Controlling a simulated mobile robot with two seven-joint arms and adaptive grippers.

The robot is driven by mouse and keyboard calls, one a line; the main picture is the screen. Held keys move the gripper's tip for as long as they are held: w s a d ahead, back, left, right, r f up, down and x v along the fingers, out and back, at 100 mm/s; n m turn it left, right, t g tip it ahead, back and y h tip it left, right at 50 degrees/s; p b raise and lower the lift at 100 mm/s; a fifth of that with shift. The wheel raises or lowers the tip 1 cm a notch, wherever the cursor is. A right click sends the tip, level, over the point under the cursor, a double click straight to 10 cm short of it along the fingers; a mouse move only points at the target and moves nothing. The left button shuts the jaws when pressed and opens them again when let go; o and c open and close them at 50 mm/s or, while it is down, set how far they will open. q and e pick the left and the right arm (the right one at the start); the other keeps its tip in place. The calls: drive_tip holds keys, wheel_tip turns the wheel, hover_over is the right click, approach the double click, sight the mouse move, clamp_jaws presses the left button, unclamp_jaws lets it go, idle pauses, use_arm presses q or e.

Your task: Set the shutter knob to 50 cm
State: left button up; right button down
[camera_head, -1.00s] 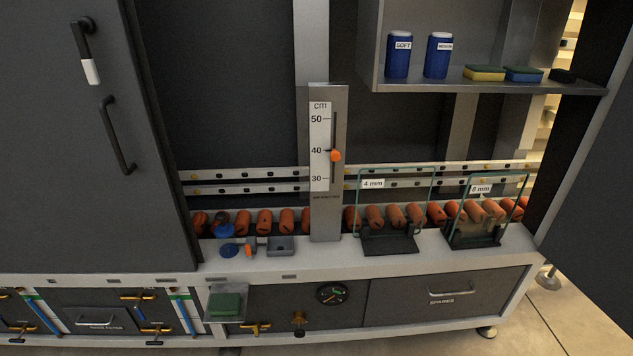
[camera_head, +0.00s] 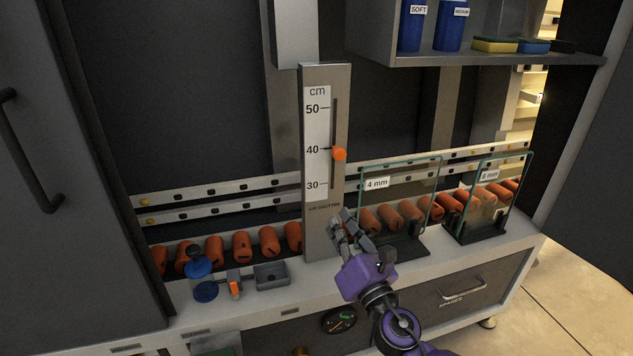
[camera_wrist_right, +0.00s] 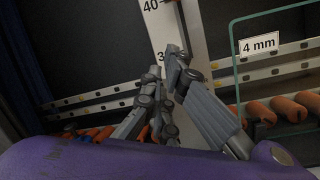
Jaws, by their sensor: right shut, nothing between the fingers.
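The orange shutter knob (camera_head: 339,154) sits on the slot of an upright metal post (camera_head: 322,235), just below the 40 mark. The post has a white cm scale (camera_head: 317,145) marked 50, 40 and 30. My right gripper (camera_head: 344,222), purple with grey fingers, is below the knob, in front of the lower post. It is shut and empty. In the right wrist view, the fingers (camera_wrist_right: 172,72) point up toward the scale (camera_wrist_right: 165,25); I cannot make out the knob there. My left gripper is not in view.
Glass panes labelled 4 mm (camera_head: 400,205) and 8 mm (camera_head: 490,195) stand right of the post. Orange rollers (camera_head: 242,244) line the ledge behind. A shelf (camera_head: 480,60) with blue containers and sponges is above right.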

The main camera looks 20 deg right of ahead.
use_arm(q)
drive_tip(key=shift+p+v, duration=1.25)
drive_tip(key=shift+p, duration=0.4)
use_arm(e)
drive_tip(key=w+d+r, duration=0.1)
drive_tip(key=w+r, duration=0.4)
drive_tip(key=w, duration=0.4)
drive_tip(key=shift+w+r, duration=0.3)
drive_tip(key=shift+r, duration=0.05)
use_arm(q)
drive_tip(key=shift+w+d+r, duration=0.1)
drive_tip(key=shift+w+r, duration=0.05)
use_arm(e)
drive_tip(key=shift+d, duration=0.1)
drive_tip(key=p, duration=0.9)
approach(333, 134)
drive_tip(key=w+a+r, duration=0.3)
drive_tip(key=r, duration=0.2)
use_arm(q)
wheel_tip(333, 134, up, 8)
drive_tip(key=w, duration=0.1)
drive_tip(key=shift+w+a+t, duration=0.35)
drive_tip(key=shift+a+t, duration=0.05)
use_arm(e)
drive_tip(key=shift+w+a+f, duration=0.2)
drive_tip(key=shift+f, duration=0.1)
